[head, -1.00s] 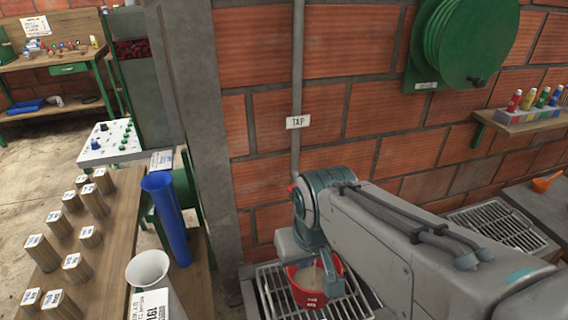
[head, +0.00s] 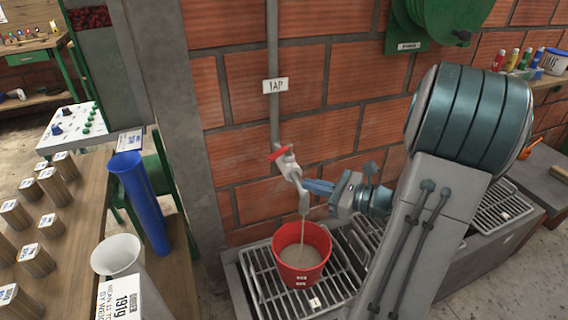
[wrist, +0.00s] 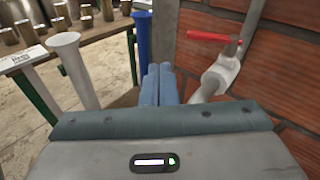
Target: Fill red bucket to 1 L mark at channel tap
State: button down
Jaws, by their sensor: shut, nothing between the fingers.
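The red bucket (head: 302,266) stands upright on the metal grate under the tap (head: 287,166). A thin greyish stream falls from the spout into it, and murky liquid shows inside. I cannot read its level against any mark. The tap has a red handle, which also shows in the wrist view (wrist: 209,36). My gripper (head: 309,186) is just right of the tap spout, above the bucket. Its blue fingers, also in the wrist view (wrist: 157,84), are together and empty. In the wrist view the tap body is to their right, and the bucket is not in view.
The metal grate (head: 262,292) lies over the channel along the brick wall. A wooden table (head: 75,218) with several labelled blocks is at left. A blue tube (head: 141,200) and a white funnel (head: 117,257) stand near its edge. A green hose reel hangs above.

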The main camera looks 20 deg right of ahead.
jog(key=d+f+m+t+h, duration=0.1)
jog(key=d+m+t+h, duration=0.15)
jog(key=d, duration=0.25)
send_near(276, 158)
jog(key=shift+m+t+y, duration=0.25)
jog(key=shift+m+y, duration=0.1)
jog(key=shift+m, duration=0.1)
jog(key=w, duration=0.2)
jog(key=w+a, duration=0.1)
jog(key=w, duration=0.3)
jog(key=shift+w+a+f+p, duration=0.25)
jog(key=shift+w+a+p, duration=0.05)
jog(key=shift+w+a, duration=0.1)
jog(key=shift+w+a, duration=0.1)
jog(key=shift+a, duration=0.2)
jog(key=shift+w+a+b, duration=0.3)
jog(key=shift+a+b, duration=0.05)
jog(key=shift+a, duration=0.2)
jog(key=shift+w+a+b, duration=0.3)
jog(key=shift+w+a, duration=0.2)
jog(key=shift+w, duration=0.15)
